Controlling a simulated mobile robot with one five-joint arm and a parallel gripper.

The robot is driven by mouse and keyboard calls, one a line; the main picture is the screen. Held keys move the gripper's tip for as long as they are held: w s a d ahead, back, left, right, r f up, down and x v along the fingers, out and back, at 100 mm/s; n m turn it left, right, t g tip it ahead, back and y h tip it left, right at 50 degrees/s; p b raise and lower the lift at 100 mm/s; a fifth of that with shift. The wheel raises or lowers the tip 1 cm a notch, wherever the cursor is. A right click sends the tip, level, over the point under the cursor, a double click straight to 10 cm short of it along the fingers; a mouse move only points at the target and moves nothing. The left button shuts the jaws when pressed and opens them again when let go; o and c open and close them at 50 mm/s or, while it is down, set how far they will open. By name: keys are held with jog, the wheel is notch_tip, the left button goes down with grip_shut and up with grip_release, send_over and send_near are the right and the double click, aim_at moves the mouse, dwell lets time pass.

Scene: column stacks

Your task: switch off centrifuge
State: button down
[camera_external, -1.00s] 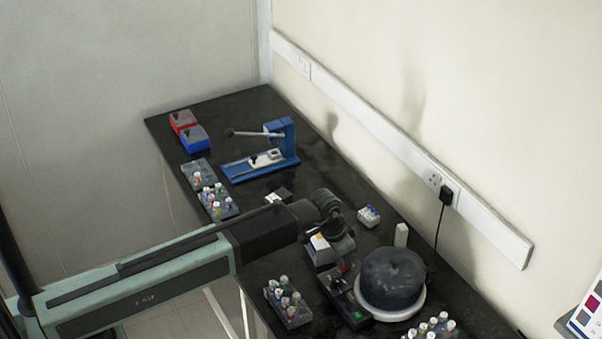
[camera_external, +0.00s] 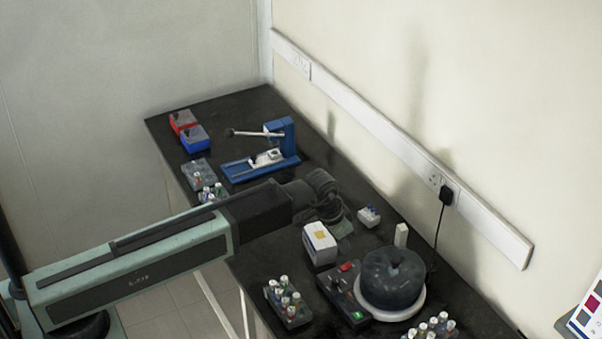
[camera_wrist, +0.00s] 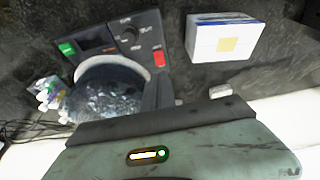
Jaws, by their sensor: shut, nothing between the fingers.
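The centrifuge (camera_external: 392,278) has a dark round lid in a white ring at the front right of the bench, and it also shows in the wrist view (camera_wrist: 110,86). Its dark control panel (camera_external: 338,290) carries a red switch (camera_external: 348,266), a knob and a green-lit part (camera_external: 357,316). In the wrist view the red switch (camera_wrist: 158,58) is at the panel's right end, beside the knob (camera_wrist: 130,33). I cannot tell the switch's position. My gripper (camera_external: 340,224) is shut and empty, behind and above the panel, apart from the switch.
A white box with a yellow label (camera_external: 319,244) stands just behind the panel. Tube racks (camera_external: 288,302) stand in front and at the right. A small rack (camera_external: 368,215) and a white block (camera_external: 401,234) are near the wall. A blue press (camera_external: 262,160) stands farther back.

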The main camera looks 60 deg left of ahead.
jog(key=s+r+p, duration=0.4)
jog(key=r, duration=0.2)
jog(key=s+d+f+g, duration=0.1)
jog(key=s+d+g, duration=0.2)
jog(key=s, duration=1.2)
jog(key=shift+d+g, duration=0.3)
jog(key=shift+d, duration=0.4)
